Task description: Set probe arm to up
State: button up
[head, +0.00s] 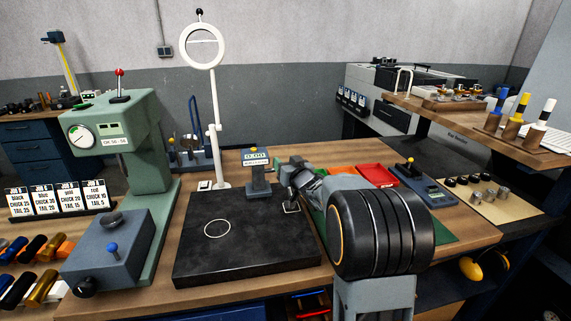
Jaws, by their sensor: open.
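A grey gauge stand with a lit digital display (256,158) stands at the back edge of a black surface plate (245,265). I cannot make out a probe arm on it for certain, or whether one is up or down. My gripper (291,203) is just right of this stand, low over the plate's right back part, by a white square outline. The gripper is small and dark here, partly covered by my own wrist; no held object shows. My large black arm joint hides the area to the right of the plate.
A ring magnifier (203,47) on a white post rises behind the plate. A green machine (117,140) with a red-knobbed lever and a blue-grey box (108,250) stand left. The plate's front is clear.

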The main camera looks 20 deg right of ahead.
jog(key=shift+c, duration=0.2)
grip_shut()
jog(key=shift+r, duration=0.1)
